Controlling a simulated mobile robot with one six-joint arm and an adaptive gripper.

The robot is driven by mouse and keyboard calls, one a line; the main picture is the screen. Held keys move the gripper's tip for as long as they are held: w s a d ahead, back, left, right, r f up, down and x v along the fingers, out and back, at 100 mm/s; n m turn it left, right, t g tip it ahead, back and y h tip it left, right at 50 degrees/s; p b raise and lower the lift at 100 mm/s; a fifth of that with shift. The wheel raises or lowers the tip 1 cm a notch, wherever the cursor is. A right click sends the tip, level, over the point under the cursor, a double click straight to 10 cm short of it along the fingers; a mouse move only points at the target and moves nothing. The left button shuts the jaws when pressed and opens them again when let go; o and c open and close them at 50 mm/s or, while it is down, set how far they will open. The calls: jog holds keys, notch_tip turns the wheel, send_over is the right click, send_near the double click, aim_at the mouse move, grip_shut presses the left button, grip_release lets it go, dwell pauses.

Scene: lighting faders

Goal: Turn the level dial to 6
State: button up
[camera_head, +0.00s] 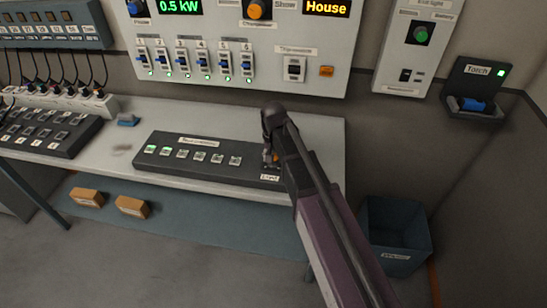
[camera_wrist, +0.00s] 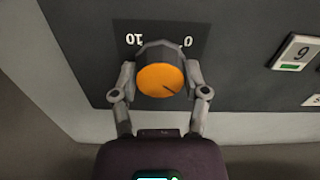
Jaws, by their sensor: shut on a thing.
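The level dial (camera_wrist: 160,82) has an orange cap and a dark body, and stands at the end of a dark control panel (camera_head: 215,176) on the desk. In the wrist view its dark pointer line runs toward the lower right. The upside-down marks 10 and 0 show at the upper left and upper right. My gripper (camera_wrist: 160,74) has one finger on each side of the dial and is shut on it. In the head view my arm comes from the lower right and mostly hides the dial, leaving a small orange patch.
A white wall panel (camera_head: 215,30) with switches stands behind the desk. A blue bin (camera_head: 397,235) is on the floor at the right. A torch holder (camera_head: 475,92) hangs on the right wall.

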jog(key=m, duration=0.4)
jog(key=shift+s+m, duration=0.15)
jog(key=shift+m, duration=0.15)
jog(key=m, duration=0.3)
jog(key=shift+m, duration=0.3)
jog(key=m, duration=0.7)
jog(key=o, duration=1.2)
jog(key=shift+c, duration=0.2)
jog(key=shift+n, duration=0.4)
